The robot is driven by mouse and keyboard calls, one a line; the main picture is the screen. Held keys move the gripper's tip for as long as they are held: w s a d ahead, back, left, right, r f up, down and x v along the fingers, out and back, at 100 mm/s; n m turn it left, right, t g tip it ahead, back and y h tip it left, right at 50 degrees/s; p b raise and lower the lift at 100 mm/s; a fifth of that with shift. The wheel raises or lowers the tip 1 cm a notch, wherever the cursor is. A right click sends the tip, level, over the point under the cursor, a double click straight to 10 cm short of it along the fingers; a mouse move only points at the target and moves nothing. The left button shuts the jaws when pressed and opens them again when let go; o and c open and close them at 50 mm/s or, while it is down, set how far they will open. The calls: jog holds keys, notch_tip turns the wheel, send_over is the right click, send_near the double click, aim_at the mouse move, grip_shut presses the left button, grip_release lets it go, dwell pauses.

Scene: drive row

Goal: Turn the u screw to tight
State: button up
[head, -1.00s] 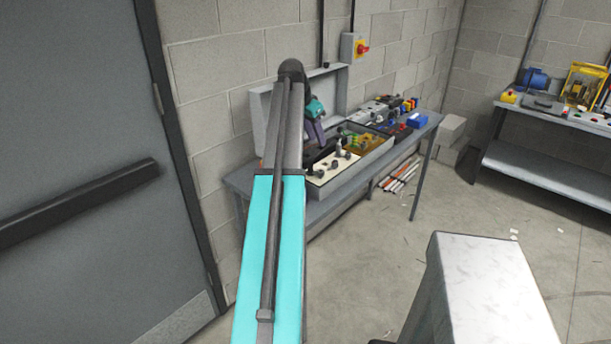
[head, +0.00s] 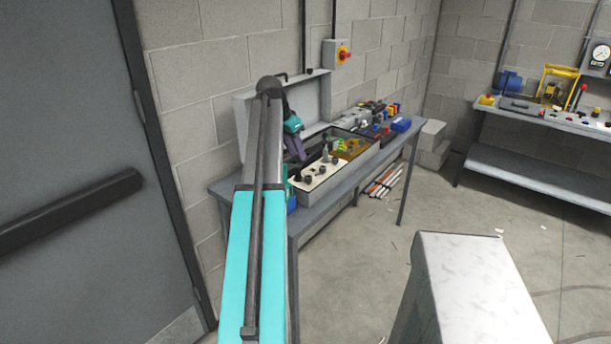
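An open grey case (head: 368,163) with its lid (head: 240,118) leaning up at the back stands on the bench against the block wall. Inside it, a cream panel (head: 312,182) carries several dark knobs or screws. They are too small for me to tell which is the u screw or how it is turned. My gripper (head: 296,152) hangs at the end of my arm, over or just behind the panel's left part. Its fingers are too small and dark to show whether they are open or shut. I cannot tell if it touches anything.
Beside the panel lie green and yellow parts (head: 350,146). A blue box (head: 401,124) and other small items stand on the bench's right end. A second bench (head: 535,172) is at the far right. A door (head: 65,250) is on the left. The floor (head: 375,245) between is mostly clear.

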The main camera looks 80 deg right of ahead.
aim_at(306, 180)
jog(key=p+x, duration=0.2)
jog(key=x, duration=1.1)
jog(key=shift+s+p, duration=0.1)
jog(key=shift+p, duration=0.25)
jog(key=c, duration=0.8)
